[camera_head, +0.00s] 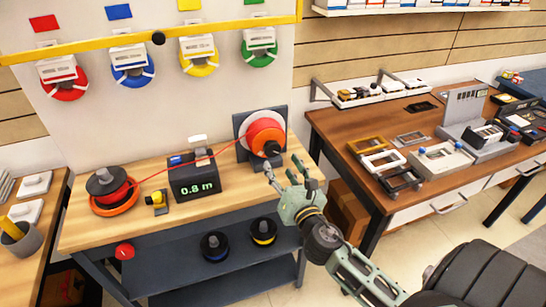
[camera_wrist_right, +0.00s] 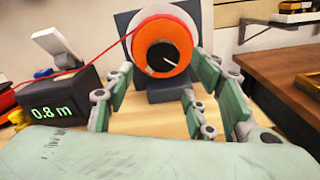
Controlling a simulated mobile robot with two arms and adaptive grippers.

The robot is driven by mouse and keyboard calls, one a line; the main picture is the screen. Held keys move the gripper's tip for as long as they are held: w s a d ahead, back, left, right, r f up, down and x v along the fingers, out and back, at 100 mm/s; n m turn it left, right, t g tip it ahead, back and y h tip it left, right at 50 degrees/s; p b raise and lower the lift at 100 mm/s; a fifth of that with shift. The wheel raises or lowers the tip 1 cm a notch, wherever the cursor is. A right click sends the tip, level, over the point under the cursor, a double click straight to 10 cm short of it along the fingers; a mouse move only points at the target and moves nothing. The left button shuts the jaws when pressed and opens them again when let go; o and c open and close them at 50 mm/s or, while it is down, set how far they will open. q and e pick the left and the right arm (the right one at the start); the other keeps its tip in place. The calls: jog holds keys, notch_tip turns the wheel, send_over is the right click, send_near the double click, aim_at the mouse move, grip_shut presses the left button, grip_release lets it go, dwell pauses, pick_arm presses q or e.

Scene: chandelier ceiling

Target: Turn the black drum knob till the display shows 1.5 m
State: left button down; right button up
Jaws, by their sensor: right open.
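The black drum knob (camera_head: 271,149) sits at the centre of an orange and white drum on a dark stand at the bench's back right. In the right wrist view the knob (camera_wrist_right: 163,59) has a white line pointing to the lower right. The black display box (camera_head: 194,178) reads 0.8 m in green; its reading also shows in the right wrist view (camera_wrist_right: 50,112). My right gripper (camera_head: 282,172) is open and empty, just in front of and below the drum, apart from the knob. In the wrist view its fingers frame the drum's lower part. My left gripper is not in view.
A red line runs from the drum over the display box to a red spool (camera_head: 112,188) at the left. A small yellow device (camera_head: 155,199) stands beside the box. Two spools lie on the lower shelf (camera_head: 225,268). A brown table (camera_head: 350,180) with cases stands at the right.

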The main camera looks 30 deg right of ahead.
aim_at(271, 152)
jog(key=p+x, duration=0.1)
jog(key=x, duration=0.6)
jog(key=shift+c, duration=0.3)
jog(key=c, duration=1)
jog(key=shift+a+m, duration=0.1)
jog(key=shift+m, duration=0.3)
